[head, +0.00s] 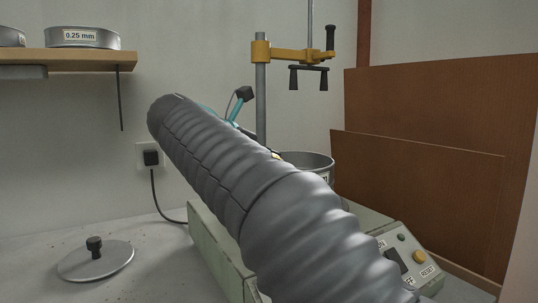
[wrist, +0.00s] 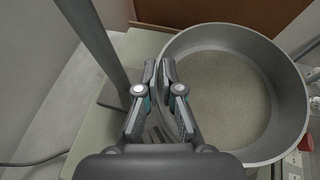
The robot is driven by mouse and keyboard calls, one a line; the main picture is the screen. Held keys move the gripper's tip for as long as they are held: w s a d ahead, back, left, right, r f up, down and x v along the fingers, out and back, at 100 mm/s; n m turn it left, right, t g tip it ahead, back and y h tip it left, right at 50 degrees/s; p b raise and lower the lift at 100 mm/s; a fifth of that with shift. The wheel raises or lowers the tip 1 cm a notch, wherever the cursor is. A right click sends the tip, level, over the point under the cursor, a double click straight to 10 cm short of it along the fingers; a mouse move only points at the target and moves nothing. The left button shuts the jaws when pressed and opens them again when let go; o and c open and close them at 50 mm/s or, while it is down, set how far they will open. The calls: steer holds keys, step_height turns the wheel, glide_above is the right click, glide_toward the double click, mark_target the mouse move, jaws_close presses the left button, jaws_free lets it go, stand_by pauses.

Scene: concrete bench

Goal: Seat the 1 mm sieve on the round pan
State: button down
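A round grey sieve (wrist: 228,95) with a fine mesh floor fills the right of the wrist view. In the head view the far part of a grey round vessel (head: 308,161) shows behind my arm, with a sliver of label; I cannot read a size on it. My gripper (wrist: 160,70) is at the left side of the sieve, its two fingers close together with the sieve's wall between their tips. It appears shut on that wall. In the head view my arm hides the gripper's tips. The round pan cannot be made out; whatever is under the sieve is hidden.
A pale green machine (head: 405,262) with a button panel stands under my arm. A clamp post (head: 261,95) with a yellow arm rises behind. A lid (head: 96,260) lies on the bench at left. A 0.25 mm sieve (head: 82,38) sits on the shelf (head: 70,57).

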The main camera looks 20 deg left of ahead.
steer(key=c, duration=1.2)
jaws_free()
steer(key=shift+c, duration=0.2)
steer(key=v, duration=1.2)
